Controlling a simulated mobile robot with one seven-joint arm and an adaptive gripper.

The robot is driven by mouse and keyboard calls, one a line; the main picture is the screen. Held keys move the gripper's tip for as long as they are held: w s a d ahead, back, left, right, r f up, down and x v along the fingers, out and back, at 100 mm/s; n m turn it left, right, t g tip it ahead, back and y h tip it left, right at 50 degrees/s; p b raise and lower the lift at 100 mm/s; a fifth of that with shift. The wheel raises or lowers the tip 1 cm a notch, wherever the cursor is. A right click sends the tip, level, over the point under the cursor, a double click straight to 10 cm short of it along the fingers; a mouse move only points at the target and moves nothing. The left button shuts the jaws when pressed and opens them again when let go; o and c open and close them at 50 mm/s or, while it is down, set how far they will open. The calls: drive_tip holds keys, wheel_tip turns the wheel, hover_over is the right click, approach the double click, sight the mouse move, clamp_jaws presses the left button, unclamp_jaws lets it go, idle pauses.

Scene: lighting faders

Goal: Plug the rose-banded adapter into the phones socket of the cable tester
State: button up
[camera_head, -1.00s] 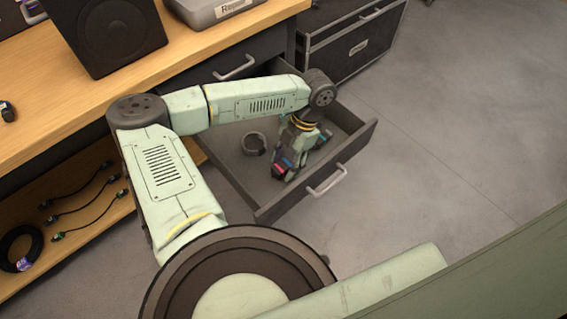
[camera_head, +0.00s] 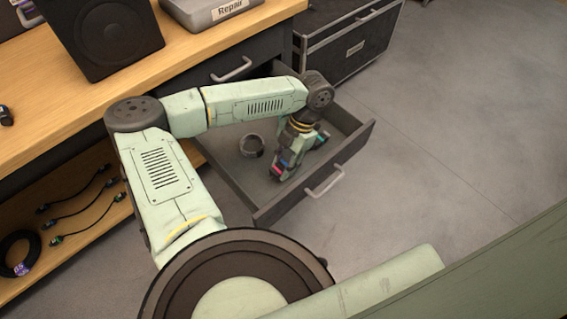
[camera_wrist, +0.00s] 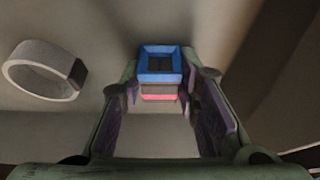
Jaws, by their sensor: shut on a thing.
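The rose-banded adapter (camera_wrist: 159,96) shows between my fingertips in the wrist view, with a blue square-rimmed end pointing away and a pink band nearer me. My gripper (camera_head: 282,171) is shut on it, low in the open drawer in the head view. I cannot tell whether the adapter touches the drawer floor. I cannot make out the cable tester or its phones socket in either view.
A grey ring (camera_head: 252,146) lies in the open drawer (camera_head: 232,178) to the left of my gripper; it also shows in the wrist view (camera_wrist: 45,70). The drawer's walls surround my gripper. A speaker (camera_head: 105,38) and a box labelled Repair (camera_head: 205,10) stand on the wooden bench.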

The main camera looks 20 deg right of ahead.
sight(277, 170)
drive_tip(key=shift+r+p, duration=1.3)
drive_tip(key=shift+r, duration=1.2)
clamp_jaws()
